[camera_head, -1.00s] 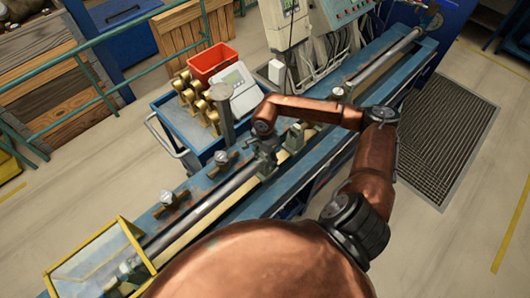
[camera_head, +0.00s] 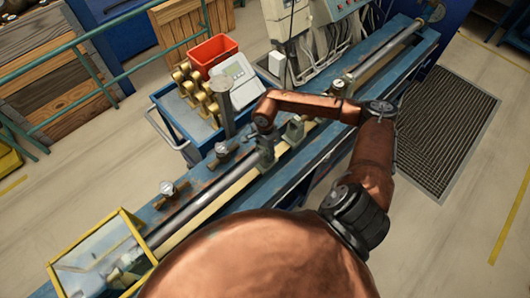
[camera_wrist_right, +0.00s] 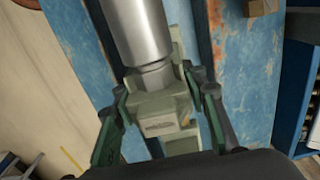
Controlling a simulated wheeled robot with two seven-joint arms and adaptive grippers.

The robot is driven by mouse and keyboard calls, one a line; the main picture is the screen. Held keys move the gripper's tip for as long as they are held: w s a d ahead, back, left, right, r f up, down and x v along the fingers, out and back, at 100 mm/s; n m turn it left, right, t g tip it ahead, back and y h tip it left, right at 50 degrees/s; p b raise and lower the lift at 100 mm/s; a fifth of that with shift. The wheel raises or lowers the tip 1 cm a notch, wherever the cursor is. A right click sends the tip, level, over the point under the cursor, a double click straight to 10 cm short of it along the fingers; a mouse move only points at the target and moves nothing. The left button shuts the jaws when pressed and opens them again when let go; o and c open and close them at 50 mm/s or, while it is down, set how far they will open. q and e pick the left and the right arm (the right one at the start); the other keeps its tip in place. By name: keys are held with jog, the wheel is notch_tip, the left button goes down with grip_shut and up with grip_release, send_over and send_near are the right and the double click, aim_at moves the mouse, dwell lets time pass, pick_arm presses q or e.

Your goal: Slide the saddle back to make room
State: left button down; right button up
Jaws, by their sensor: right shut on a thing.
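The saddle is a grey-green block (camera_wrist_right: 160,113) on the bench's rail, with a steel cylinder (camera_wrist_right: 138,30) rising from its far side in the right wrist view. My right gripper (camera_wrist_right: 158,98) is shut on it, one finger on each side. In the head view my right gripper (camera_head: 264,150) reaches down to the rail from my copper arm, which hides part of the saddle. Another small grey block (camera_head: 294,129) stands on the rail just to the right. My left gripper is not in view.
The blue bench (camera_head: 200,178) runs diagonally, with dial gauges (camera_head: 166,188) on its near-left part and a yellow-framed clear box (camera_head: 100,258) at its lower left end. A cart behind holds brass fittings (camera_head: 205,95) and a red bin (camera_head: 208,55).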

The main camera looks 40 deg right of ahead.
grip_shut()
jog(key=shift+s+a, duration=0.1)
jog(key=shift+a, duration=0.75)
jog(key=o, duration=0.9)
grip_release()
jog(key=shift+o, duration=0.2)
jog(key=shift+d, duration=0.1)
jog(key=shift+r, duration=0.15)
notch_tip(320, 180, up, 12)
jog(key=shift+f, duration=0.15)
